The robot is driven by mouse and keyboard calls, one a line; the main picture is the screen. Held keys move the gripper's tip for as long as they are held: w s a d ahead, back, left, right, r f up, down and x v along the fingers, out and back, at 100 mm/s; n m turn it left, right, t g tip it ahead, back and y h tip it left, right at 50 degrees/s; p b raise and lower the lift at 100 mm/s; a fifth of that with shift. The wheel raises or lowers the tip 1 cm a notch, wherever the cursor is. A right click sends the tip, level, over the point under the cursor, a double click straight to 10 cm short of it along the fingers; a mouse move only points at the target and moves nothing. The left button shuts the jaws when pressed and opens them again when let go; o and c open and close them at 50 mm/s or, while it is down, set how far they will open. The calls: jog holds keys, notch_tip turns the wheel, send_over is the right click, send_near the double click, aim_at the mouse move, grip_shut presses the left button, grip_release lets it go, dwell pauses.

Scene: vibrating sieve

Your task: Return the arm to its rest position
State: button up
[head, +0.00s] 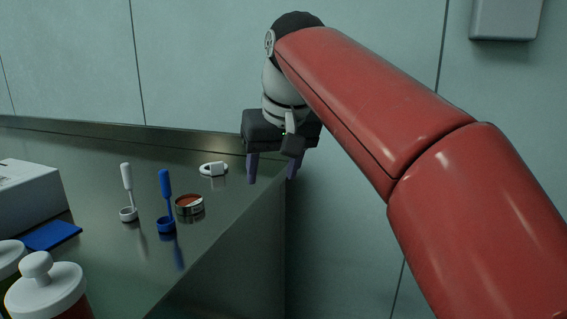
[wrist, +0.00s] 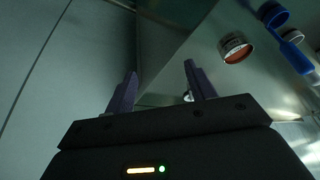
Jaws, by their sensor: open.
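My red arm reaches from the lower right of the head view up to my gripper (head: 272,168), which hangs fingers down by the right edge of the dark metal table (head: 235,212). The two purple fingers are apart, with nothing seen between them. In the wrist view my gripper (wrist: 160,85) also shows its fingers spread and empty. The far part of the arm is bent down at a dark joint near the top.
On the table stand a white-handled tool (head: 127,180), a blue-handled tool (head: 166,190), a round tin with reddish contents (head: 190,205) and a white ring-shaped piece (head: 213,169). A white box (head: 25,195), blue pad (head: 50,235) and white-lidded jar (head: 48,290) are left. Floor right of the table looks clear.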

jog(key=s+d+f+m, duration=0.2)
jog(key=s+d+f, duration=0.5)
jog(key=d, duration=0.4)
jog(key=shift+s+f+t, duration=0.2)
jog(key=shift+f+t, duration=0.2)
jog(key=shift+f, duration=0.35)
jog(key=s+d+f, duration=0.2)
jog(key=s+f, duration=0.2)
jog(key=f, duration=0.1)
jog(key=s+d+f+m+h, duration=0.1)
jog(key=s+d+f, duration=0.1)
jog(key=f, duration=0.4)
jog(key=s+d+f+m+h, duration=0.1)
jog(key=s+d+f, duration=0.1)
jog(key=s+f, duration=0.3)
jog(key=shift+s+f+t, duration=0.2)
jog(key=shift+s+t, duration=0.1)
jog(key=shift+s, duration=0.05)
